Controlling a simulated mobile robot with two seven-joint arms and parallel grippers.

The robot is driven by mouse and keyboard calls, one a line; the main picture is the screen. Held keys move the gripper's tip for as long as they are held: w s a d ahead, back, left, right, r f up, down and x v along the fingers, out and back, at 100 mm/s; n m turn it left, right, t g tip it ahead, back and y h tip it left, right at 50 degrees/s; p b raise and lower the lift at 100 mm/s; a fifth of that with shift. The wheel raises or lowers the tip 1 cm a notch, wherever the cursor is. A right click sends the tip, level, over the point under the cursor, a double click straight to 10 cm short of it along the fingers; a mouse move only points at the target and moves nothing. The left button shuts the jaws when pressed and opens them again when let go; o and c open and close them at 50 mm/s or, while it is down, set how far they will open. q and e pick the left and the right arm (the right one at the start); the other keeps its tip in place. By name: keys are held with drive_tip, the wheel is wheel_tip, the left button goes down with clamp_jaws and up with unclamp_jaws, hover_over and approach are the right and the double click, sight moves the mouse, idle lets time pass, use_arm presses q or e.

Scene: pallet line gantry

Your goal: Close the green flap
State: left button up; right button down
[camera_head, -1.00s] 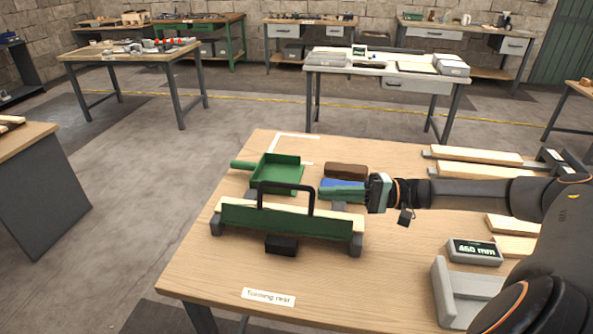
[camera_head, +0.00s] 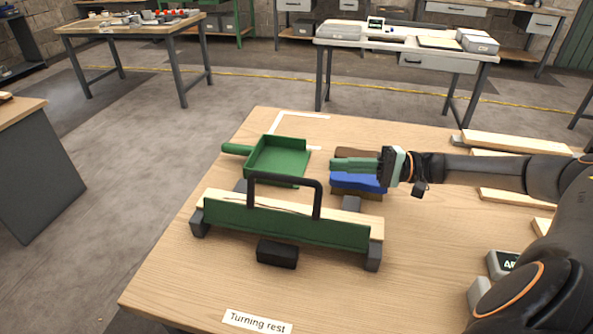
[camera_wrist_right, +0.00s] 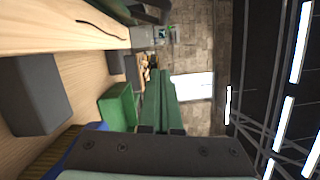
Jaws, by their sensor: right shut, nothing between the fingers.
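The green flap (camera_head: 285,228) is a long dark-green panel along the front of a wooden bar (camera_head: 220,199). The bar and flap rest on dark grey blocks on the workbench. A black arched handle (camera_head: 284,179) stands up over the bar. My right gripper (camera_head: 333,166) comes in from the right, behind and right of the handle, apart from it. Its green fingers are together and empty. In the right wrist view, the shut fingers (camera_wrist_right: 158,98) point away, with the wooden bar (camera_wrist_right: 60,27) at upper left. My left gripper is not in view.
A green dustpan (camera_head: 277,158) lies behind the flap. A blue-and-brown brush (camera_head: 358,183) lies below and beside my right gripper. A black block (camera_head: 277,253) sits in front of the flap. Wooden boards (camera_head: 510,143) lie at the right.

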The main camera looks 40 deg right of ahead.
drive_tip(key=w+a, duration=0.1)
drive_tip(key=a, duration=0.2)
drive_tip(key=w+a+p, duration=0.1)
drive_tip(key=a, duration=0.2)
drive_tip(key=w+a+r, duration=0.1)
drive_tip(key=a, duration=0.2)
drive_tip(key=shift+w+a+p, duration=0.1)
drive_tip(key=shift+a+p, duration=0.2)
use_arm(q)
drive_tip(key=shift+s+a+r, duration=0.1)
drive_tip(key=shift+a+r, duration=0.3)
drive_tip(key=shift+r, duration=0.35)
use_arm(e)
drive_tip(key=shift+s+a+r, duration=0.1)
drive_tip(key=shift+s+a, duration=0.2)
drive_tip(key=shift+a, duration=0.15)
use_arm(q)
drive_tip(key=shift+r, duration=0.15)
use_arm(e)
drive_tip(key=shift+r, duration=0.1)
drive_tip(key=shift+s+r+p, duration=0.1)
drive_tip(key=shift+p, duration=0.3)
drive_tip(key=shift+s+a+n, duration=0.1)
drive_tip(key=shift+a+n, duration=0.1)
drive_tip(key=shift+n, duration=0.1)
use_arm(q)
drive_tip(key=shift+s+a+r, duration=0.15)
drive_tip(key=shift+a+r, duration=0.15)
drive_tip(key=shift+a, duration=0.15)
